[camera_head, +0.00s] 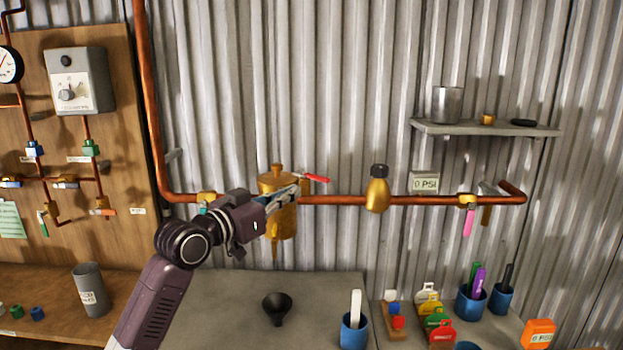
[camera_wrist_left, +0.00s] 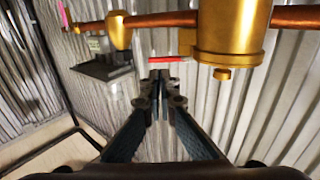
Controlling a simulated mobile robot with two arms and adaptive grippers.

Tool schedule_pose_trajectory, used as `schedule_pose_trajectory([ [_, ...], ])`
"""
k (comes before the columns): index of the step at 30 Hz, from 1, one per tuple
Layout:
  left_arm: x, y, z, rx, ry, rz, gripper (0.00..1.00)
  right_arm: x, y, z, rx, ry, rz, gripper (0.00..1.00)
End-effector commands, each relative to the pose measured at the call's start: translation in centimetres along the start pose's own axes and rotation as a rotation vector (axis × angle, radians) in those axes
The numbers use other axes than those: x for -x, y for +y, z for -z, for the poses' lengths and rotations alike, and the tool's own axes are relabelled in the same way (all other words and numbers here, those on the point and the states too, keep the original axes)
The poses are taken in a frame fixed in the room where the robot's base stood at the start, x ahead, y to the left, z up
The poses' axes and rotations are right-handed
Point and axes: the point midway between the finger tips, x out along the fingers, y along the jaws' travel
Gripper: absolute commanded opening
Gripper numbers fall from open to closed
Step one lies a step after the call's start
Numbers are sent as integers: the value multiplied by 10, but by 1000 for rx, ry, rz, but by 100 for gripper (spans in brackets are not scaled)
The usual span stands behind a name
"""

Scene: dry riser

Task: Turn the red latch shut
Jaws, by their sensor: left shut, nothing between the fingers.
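The red latch (camera_head: 316,178) is a short lever at the top right of a brass housing (camera_head: 279,183) on the copper pipe. It tilts slightly down toward its right end. My left gripper (camera_head: 296,189) is shut and empty, in front of the housing and just left of the latch. In the left wrist view the latch (camera_wrist_left: 168,59) shows as a thin red bar just beyond the closed fingertips (camera_wrist_left: 160,76). Whether the fingers touch it cannot be told. The gripper hides part of the housing. My right gripper is not in view.
A horizontal copper pipe (camera_head: 430,200) carries a brass bottle-shaped fitting (camera_head: 377,190) and a valve with a pink tag (camera_head: 468,221). Below, the grey bench (camera_head: 220,310) holds a black funnel (camera_head: 277,307), blue cups and coloured tags. A shelf (camera_head: 490,128) is at the upper right.

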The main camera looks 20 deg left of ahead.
Motion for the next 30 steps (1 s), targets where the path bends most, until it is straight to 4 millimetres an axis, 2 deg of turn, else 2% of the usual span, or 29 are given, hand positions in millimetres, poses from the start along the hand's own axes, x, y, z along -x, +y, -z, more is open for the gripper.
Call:
schedule_pose_trajectory([
  [1,-13,1,4,4,0,-1,0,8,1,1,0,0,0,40],
  [6,-46,0,3,4,-1,0,0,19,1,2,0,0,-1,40],
  [12,-70,0,2,2,-1,0,0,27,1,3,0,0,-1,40],
  [18,-78,0,0,-1,-2,1,0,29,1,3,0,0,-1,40],
  [30,-79,0,0,0,-1,4,0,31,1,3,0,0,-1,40],
])
